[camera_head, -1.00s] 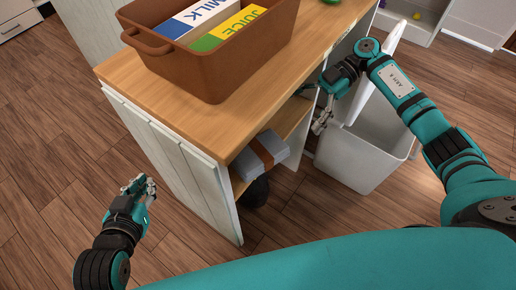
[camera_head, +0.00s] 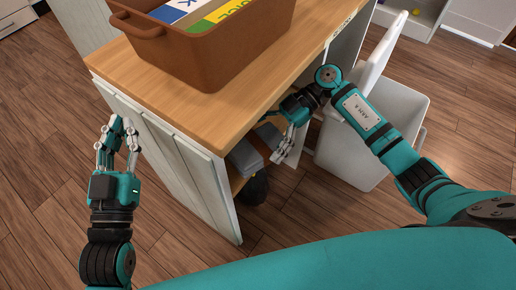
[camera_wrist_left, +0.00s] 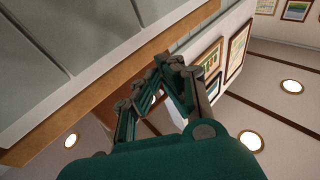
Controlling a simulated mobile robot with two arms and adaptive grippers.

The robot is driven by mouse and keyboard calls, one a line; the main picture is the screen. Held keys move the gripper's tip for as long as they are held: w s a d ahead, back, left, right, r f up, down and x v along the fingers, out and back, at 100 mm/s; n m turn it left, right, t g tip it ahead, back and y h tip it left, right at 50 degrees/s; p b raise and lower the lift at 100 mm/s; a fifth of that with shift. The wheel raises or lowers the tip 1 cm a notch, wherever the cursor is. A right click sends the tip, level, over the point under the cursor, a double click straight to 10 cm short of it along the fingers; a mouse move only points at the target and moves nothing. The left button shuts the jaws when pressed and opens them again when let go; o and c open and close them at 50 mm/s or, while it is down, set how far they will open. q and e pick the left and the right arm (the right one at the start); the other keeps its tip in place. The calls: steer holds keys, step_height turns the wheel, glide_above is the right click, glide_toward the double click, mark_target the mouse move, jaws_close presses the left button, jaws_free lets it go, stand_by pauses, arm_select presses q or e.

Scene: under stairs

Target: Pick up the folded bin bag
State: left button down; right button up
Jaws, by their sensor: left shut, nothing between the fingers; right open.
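The grey folded bundle with a brown band, which looks like the folded bin bag (camera_head: 245,158), lies on the open shelf under the wooden counter. My right gripper (camera_head: 281,157) is open beside it at the shelf opening, pointing down, and it and its wrist hide part of the bundle. I cannot tell whether they touch. My left gripper (camera_head: 117,128) is shut and empty, raised to the left of the cabinet, away from the bundle. It also shows in the left wrist view (camera_wrist_left: 172,65).
A brown tub (camera_head: 200,55) with milk and juice cartons stands on the wooden counter (camera_head: 180,95). A dark round object (camera_head: 253,190) is below the shelf. A white bin (camera_head: 350,155) with its lid raised stands right of the cabinet. The floor at left is clear.

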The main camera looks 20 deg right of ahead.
steer(key=shift+s+a+f, duration=0.1)
steer(key=shift+a+f, duration=0.1)
steer(key=shift+a, duration=0.2)
steer(key=c, duration=0.9)
steer(key=shift+c, duration=0.3)
